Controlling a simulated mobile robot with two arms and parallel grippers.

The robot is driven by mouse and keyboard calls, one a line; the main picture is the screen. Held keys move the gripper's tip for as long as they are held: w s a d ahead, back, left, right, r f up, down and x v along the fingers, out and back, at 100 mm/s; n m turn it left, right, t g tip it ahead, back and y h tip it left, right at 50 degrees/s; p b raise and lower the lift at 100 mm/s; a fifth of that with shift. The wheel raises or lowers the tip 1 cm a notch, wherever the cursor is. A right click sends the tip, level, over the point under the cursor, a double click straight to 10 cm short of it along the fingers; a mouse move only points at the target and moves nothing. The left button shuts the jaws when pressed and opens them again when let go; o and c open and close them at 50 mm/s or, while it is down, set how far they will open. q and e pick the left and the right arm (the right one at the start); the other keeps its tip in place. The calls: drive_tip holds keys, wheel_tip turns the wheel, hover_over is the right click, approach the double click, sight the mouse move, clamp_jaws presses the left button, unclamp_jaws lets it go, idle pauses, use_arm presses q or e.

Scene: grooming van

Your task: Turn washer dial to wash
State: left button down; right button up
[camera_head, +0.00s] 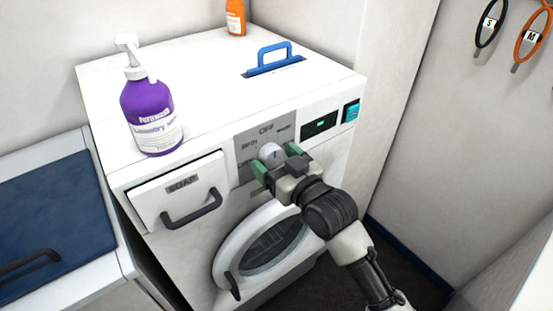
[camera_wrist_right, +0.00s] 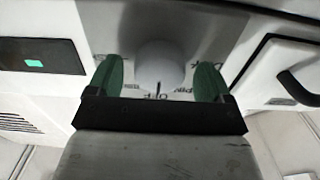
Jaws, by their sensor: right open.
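The washer (camera_head: 190,75) is a white machine with a grey dial panel (camera_head: 246,150) on its front. The white round dial (camera_head: 270,153) sits on that panel, with printed labels around it, one reading OFF. My right gripper (camera_head: 276,159) is at the dial, its green fingers open on either side of it. In the right wrist view the dial (camera_wrist_right: 160,65) lies between the two spread fingers (camera_wrist_right: 160,80), with gaps showing at its sides. A dark pointer mark shows on the dial there, toward the OFF label. My left gripper is not in view.
A soap drawer (camera_head: 180,190) with a dark handle is left of the dial, and the round door (camera_head: 232,245) is below. A purple bottle (camera_head: 150,110), a blue handle (camera_head: 272,58) and an orange bottle (camera_head: 236,18) are on top. A small display (camera_head: 320,125) is right.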

drive_tip(key=c, duration=0.9)
